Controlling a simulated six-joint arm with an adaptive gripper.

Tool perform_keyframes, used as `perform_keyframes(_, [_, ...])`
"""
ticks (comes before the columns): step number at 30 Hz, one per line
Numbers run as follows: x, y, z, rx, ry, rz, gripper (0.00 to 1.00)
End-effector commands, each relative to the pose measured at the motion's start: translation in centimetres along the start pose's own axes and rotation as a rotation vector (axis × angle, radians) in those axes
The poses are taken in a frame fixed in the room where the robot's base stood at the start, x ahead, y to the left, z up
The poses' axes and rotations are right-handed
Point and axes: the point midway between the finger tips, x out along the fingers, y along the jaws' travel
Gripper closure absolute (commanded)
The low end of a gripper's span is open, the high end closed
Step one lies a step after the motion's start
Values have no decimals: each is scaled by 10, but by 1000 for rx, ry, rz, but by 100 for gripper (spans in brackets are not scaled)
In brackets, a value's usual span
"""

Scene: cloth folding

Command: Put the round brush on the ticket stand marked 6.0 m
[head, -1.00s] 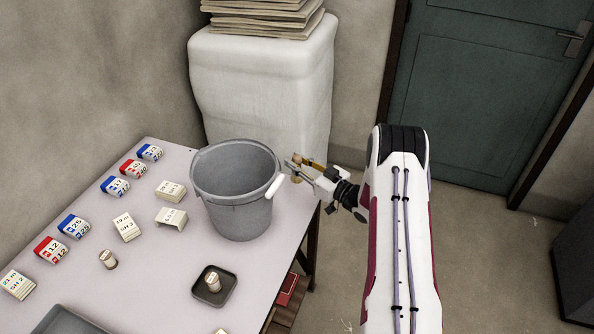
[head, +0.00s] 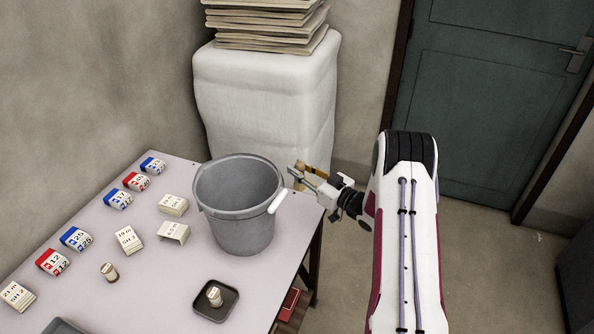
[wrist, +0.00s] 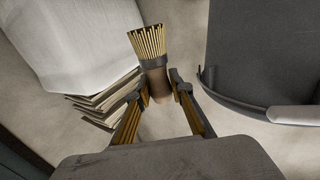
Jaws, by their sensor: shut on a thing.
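My gripper (head: 300,174) is shut on the round brush, beyond the right side of the grey bucket. In the wrist view the round brush (wrist: 150,48) sits between my fingertips (wrist: 159,88), its pale bristles pointing up in the picture and its brown body gripped below a dark band. In the head view the brush is small and mostly hidden by the fingers. The ticket stand (head: 174,231) is a small white bent piece on the table, left of the bucket and apart from the brush. Its mark is small and looks like 6.0 m.
The grey bucket (head: 238,215) stands between my gripper and the stand; its pale handle (head: 278,202) faces me. Other ticket blocks (head: 128,240) and a small labelled piece (head: 109,272) lie left. A dark tray (head: 218,313) is in front. A white covered stack (head: 265,100) stands behind.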

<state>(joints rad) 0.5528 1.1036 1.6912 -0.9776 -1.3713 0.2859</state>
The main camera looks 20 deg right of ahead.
Motion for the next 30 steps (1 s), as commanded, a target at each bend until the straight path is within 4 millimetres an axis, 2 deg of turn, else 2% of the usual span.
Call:
perform_keyframes(10, [0, 0, -2, -1, 1, 0, 100])
perform_keyframes(16, [0, 0, -17, -3, 2, 0, 100])
perform_keyframes(23, [0, 0, -53, -4, 3, 1, 100])
perform_keyframes(30, [0, 0, -99, -4, 3, 0, 100])
